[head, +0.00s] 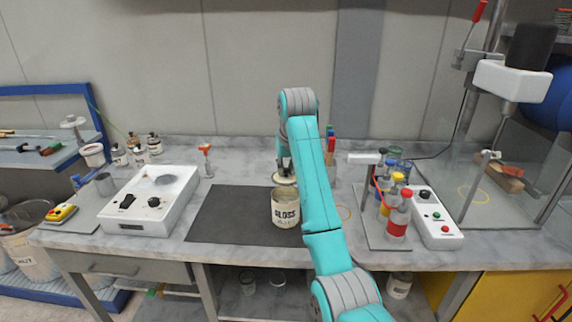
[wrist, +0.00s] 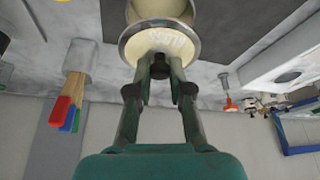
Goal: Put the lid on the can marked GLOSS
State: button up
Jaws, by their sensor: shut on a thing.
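The can marked GLOSS (head: 286,213) stands upright on the dark mat, its label facing the head camera. My gripper (head: 284,165) points down behind and above it, partly hidden by my own arm. It is shut on the knob of a pale round lid (head: 285,181), which is at the can's mouth level or slightly above. In the wrist view, my gripper (wrist: 160,68) pinches the knob of the lid (wrist: 160,44), with the can's pale body (wrist: 160,9) beyond it. I cannot tell whether the lid touches the rim. Marks on the lid are too small to read.
The dark mat (head: 220,215) is clear left of the can. A white control box (head: 150,203) stands further left. A holder with coloured handles (wrist: 75,70) is close behind the can.

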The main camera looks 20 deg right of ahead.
aim_at(286, 178)
jog(key=shift+a+f, duration=0.1)
jog(key=shift+f, duration=2.3)
jog(key=shift+f, duration=0.15)
dwell(0.4)
jog(key=o, duration=0.9)
jog(key=shift+o, duration=0.2)
jog(key=o, duration=0.4)
jog(key=shift+o, duration=0.2)
jog(key=shift+r, duration=3.5)
